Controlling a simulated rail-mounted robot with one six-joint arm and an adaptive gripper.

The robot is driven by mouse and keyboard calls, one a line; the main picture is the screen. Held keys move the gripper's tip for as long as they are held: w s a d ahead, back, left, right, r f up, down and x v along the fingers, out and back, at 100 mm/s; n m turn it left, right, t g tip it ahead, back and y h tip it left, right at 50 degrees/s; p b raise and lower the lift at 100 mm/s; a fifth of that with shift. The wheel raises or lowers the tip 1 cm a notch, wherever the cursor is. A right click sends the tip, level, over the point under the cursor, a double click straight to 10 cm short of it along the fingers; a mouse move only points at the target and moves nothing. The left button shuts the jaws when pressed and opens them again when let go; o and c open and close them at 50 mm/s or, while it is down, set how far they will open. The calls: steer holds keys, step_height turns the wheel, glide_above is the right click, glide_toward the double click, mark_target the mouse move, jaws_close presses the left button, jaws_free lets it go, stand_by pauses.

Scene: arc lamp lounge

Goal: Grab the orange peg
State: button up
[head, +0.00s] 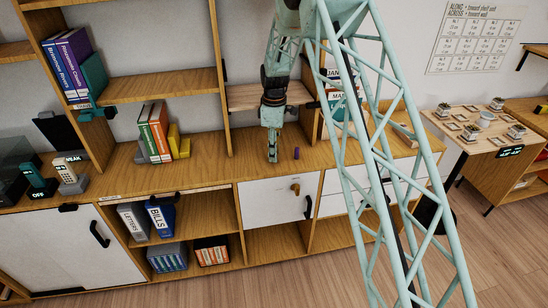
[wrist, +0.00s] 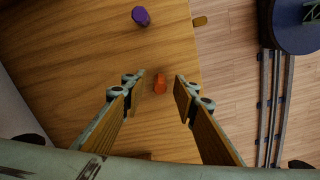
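The orange peg (wrist: 160,84) stands on the wooden shelf top in the wrist view, between and a little beyond my fingertips. My gripper (wrist: 160,87) is open and empty, with a finger on each side of the peg and a gap to both. In the head view my gripper (head: 272,158) points down over the counter, and the orange peg cannot be made out there. A purple peg (wrist: 141,16) stands farther up in the wrist view; it also shows right of my gripper in the head view (head: 296,153).
The wooden counter (head: 225,172) has its front edge close to the pegs, with floor beyond. A white cabinet door (head: 270,204) with a handle lies below. The counter around the pegs is clear.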

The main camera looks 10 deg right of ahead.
steer(key=c, duration=0.8)
steer(key=shift+r, duration=0.15)
steer(key=shift+r+p, duration=0.4)
steer(key=shift+r, duration=1.3)
steer(key=s, duration=0.5)
steer(key=s+r, duration=0.1)
steer(key=s, duration=0.4)
steer(key=s+p, duration=0.1)
steer(key=s, duration=0.5)
steer(key=shift+r, duration=0.15)
